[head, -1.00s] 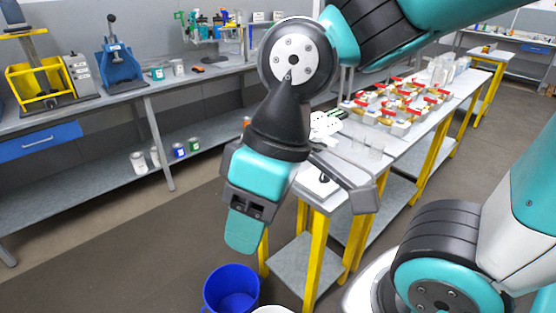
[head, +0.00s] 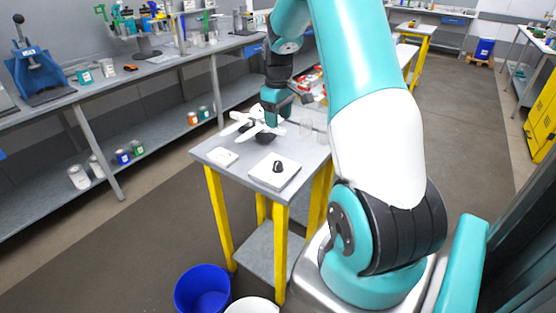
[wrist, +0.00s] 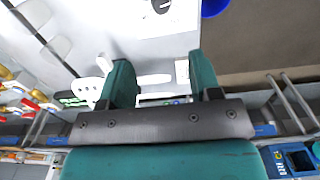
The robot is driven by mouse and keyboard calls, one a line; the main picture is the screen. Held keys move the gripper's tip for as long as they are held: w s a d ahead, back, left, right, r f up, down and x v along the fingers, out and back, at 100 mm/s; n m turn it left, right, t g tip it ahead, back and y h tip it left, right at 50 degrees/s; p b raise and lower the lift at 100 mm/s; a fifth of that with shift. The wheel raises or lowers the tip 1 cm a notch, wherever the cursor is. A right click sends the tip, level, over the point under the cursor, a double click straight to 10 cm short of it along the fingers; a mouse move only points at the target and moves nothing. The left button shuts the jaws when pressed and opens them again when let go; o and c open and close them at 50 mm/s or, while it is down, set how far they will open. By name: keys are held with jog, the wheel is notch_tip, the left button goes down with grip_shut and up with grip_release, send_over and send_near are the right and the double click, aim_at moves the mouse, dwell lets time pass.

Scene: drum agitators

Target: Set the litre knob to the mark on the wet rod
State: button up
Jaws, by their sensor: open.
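A black knob (head: 278,166) sits on a white square plate (head: 289,180) at the near corner of the grey table. A dark knob (wrist: 161,5) on a white plate (wrist: 180,20) also shows at the top edge of the wrist view. My gripper (head: 287,112) is above the table, behind the plate, near white arm-like parts (head: 243,121). In the wrist view its two teal fingers (wrist: 158,75) are apart with nothing held between them. I cannot pick out the wet rod or its mark; markings on the plate are too small to read.
A small white tile (head: 222,156) lies left of the plate on the table (head: 225,173). Clear glass vessels (head: 306,129) stand at the table's right. A blue bucket (head: 203,290) and a white bucket (head: 252,306) stand on the floor in front. Open floor lies at right.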

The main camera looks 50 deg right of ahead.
aim_at(278, 162)
notch_tip(278, 162, down, 16)
jog(key=p, duration=0.4)
jog(key=shift+a, duration=0.1)
jog(key=c, duration=0.9)
